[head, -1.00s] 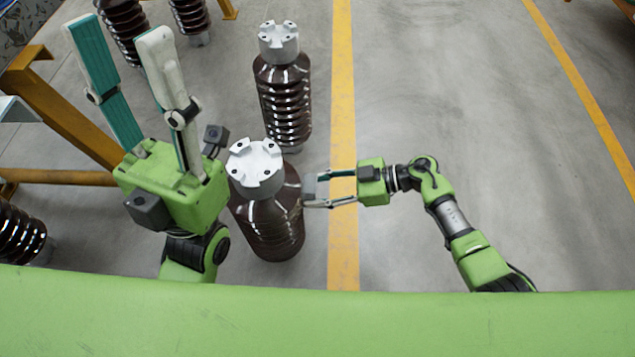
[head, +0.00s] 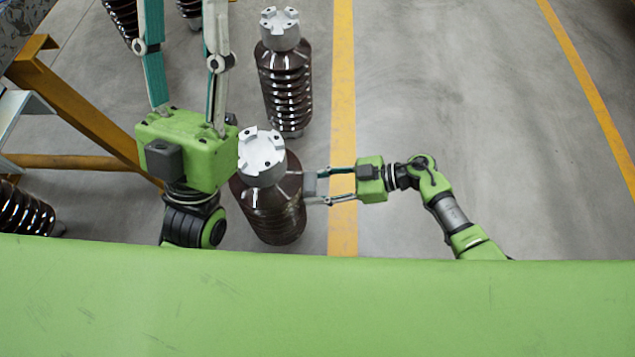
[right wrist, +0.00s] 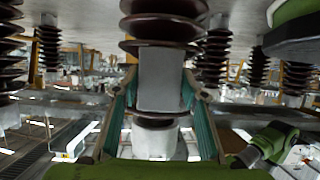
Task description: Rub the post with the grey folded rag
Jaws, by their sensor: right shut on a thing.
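The post is a dark brown ribbed insulator (head: 275,212) with a light grey notched cap, upright on the floor in the middle of the head view. My right gripper (head: 318,187) is shut on the grey folded rag (head: 310,183) at the post's right side. In the right wrist view the rag (right wrist: 162,80) is a flat grey block between the fingers, in front of the brown post (right wrist: 160,28); whether they touch I cannot tell. My left gripper (head: 181,30) is open and empty, left of the post, its fingertips cut off by the top edge.
A similar insulator (head: 285,85) stands behind the post. More stand at the upper left and one (head: 25,212) at the lower left. A yellow-orange frame (head: 80,115) is at the left. The grey floor right of the yellow line (head: 343,90) is clear.

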